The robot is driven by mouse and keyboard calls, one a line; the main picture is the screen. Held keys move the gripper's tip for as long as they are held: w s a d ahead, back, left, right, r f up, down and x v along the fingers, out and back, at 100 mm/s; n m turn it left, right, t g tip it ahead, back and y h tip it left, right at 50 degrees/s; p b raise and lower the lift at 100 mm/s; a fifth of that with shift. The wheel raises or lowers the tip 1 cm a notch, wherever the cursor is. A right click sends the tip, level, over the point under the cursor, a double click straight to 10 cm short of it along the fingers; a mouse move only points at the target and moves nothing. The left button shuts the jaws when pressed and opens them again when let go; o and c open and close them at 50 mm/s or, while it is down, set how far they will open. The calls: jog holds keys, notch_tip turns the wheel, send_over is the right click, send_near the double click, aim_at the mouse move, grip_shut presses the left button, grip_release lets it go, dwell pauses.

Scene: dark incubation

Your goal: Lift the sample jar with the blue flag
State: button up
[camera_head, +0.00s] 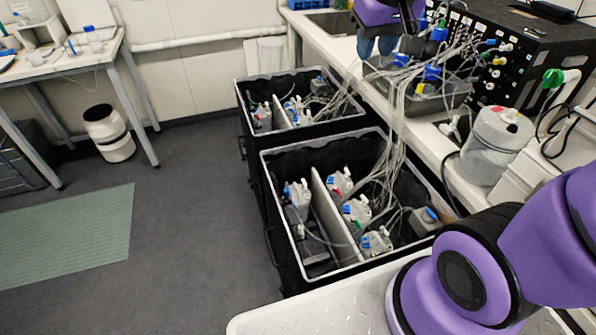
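Several whitish sample jars stand in the front black crate (268,178). One jar (297,194) with a blue top part is left of the divider. Right of it are a jar (340,183) with a red part, a jar (356,210) with a blue part, and a jar (376,242) with blue parts. I cannot tell which blue part is the flag. My gripper (376,46) is at the top, above the bench edge and behind the front crate, with its blue-grey fingers pointing down. It is apart from these jars. Its opening is too small to judge.
Tubes run from the black control box (537,55) into both crates. A back crate (240,95) holds more jars. A large clear jug (495,145) stands on the right bench. The grey floor (200,200) at left is open, with a white bin (108,132) beyond.

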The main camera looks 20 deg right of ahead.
jog(key=w+a+f+g, duration=0.1)
jog(key=w+f, duration=0.8)
jog(key=w, duration=0.2)
jog(key=g, duration=0.3)
send_over(298, 190)
notch_tip(298, 190, down, 39)
jog(key=shift+y, duration=0.4)
notch_tip(298, 190, down, 11)
jog(key=shift+r, duration=0.1)
grip_shut()
jog(key=shift+w, duration=0.1)
jog(key=shift+r, duration=0.15)
